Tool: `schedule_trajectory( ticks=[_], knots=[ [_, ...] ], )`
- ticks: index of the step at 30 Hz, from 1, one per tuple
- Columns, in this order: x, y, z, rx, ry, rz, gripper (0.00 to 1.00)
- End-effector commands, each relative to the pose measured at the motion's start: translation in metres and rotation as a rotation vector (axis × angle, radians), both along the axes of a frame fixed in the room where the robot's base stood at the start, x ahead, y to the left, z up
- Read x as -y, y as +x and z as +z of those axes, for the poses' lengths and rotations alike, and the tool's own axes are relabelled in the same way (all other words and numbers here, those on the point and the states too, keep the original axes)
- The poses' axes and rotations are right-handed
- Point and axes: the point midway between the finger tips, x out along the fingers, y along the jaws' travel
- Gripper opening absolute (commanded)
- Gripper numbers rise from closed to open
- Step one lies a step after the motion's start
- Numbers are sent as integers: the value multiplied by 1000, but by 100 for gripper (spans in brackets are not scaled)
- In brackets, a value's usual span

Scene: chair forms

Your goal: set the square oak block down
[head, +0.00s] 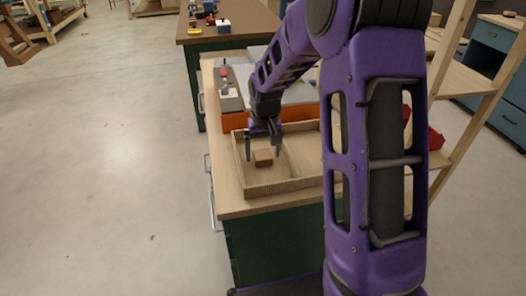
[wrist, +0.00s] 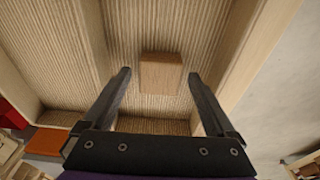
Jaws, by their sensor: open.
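The square oak block (head: 263,157) sits in a compartment of the shallow wooden tray (head: 290,186) on the workbench. In the wrist view the block (wrist: 161,73) rests on the ribbed tray floor, with bare floor around it. My gripper (head: 265,146) is just above the block in the head view. In the wrist view my gripper (wrist: 160,75) is open, one finger to each side of the block with gaps showing on both sides. My arm hides the right part of the tray in the head view.
A tray divider (wrist: 91,40) runs left of the block and the tray wall (wrist: 254,50) stands to the right. An orange-sided machine (head: 240,122) sits behind the tray. A shelf rack (head: 470,65) stands at the right.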

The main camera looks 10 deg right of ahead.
Motion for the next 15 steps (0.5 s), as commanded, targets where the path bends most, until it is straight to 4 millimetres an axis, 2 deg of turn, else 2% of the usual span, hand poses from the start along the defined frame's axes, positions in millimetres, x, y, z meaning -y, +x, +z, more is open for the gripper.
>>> schedule_trajectory(
  ticks=[4,8,15],
  knots=[
    [0,0,3,1,0,0,91],
    [0,-1,17,3,-1,0,91],
    [0,-8,68,5,-1,0,91]
  ],
)
